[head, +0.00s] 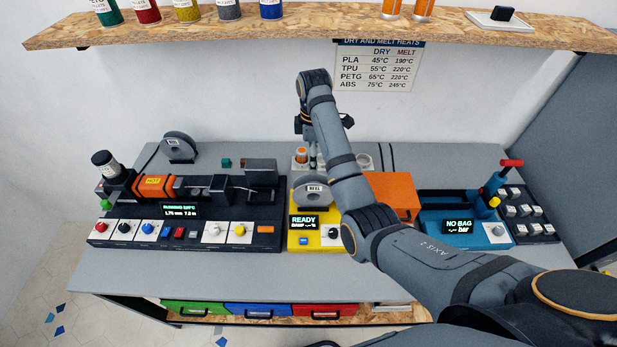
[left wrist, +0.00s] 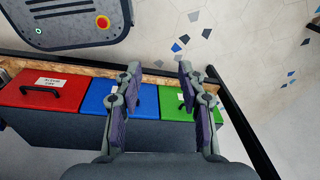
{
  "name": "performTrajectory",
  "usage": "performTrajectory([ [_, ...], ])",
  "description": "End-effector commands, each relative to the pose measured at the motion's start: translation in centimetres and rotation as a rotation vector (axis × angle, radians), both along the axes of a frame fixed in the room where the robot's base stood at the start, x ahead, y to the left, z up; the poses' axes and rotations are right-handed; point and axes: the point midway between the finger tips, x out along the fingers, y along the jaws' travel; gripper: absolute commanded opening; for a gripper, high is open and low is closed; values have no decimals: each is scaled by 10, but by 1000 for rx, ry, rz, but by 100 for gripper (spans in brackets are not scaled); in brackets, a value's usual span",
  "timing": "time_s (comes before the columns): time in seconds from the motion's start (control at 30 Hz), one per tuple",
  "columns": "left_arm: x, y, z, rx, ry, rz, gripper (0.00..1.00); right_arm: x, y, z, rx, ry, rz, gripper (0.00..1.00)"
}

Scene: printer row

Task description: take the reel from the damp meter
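A grey reel (head: 314,192) with a white label stands upright on the yellow damp meter (head: 308,240), whose display reads READY. My right arm reaches in from the right, and its forearm passes just right of the reel. My right gripper (head: 312,155) hangs behind the reel, over a white holder at the back of the bench; its fingers are too small to tell open or shut. My left gripper (left wrist: 160,75) shows only in the left wrist view, its fingers apart with nothing between them, in front of the drawers below the bench.
An extruder line (head: 200,205) fills the bench's left side. A second grey reel (head: 178,147) stands behind it. An orange box (head: 393,195) and a blue vacuum unit (head: 460,232) are to the right. Red (left wrist: 45,92), blue (left wrist: 125,98) and green (left wrist: 180,108) drawers lie below. A shelf (head: 330,20) overhangs the back.

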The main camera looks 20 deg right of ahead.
Motion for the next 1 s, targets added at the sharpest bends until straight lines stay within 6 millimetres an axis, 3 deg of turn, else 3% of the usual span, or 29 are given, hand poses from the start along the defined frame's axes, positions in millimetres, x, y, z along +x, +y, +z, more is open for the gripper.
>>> performTrajectory([
  [0.17, 7, 0, -3, 1, -10, -1, 40, 0, -1, -6, 0, -1, -2, 68],
  [0.3, 5, 0, -18, 1, -8, 0, 40, -1, -1, -34, 0, 0, -3, 68],
  [0.4, -4, 0, -6, 0, 6, 0, 40, -1, -1, -41, 0, 0, -4, 68],
  [0.6, -19, 1, -6, 1, 28, 1, 40, -1, -1, -54, 0, -3, -4, 68],
  [0.7, -15, 1, 3, 1, 23, 1, 40, -3, -1, -59, 0, -1, -5, 68],
  [0.83, 0, 1, 24, 1, 1, 0, 40, -11, -2, -79, 0, 3, -5, 68],
  [1.0, 10, 1, 27, 1, -16, -1, 40, -9, -2, -103, 0, -2, -5, 68],
])
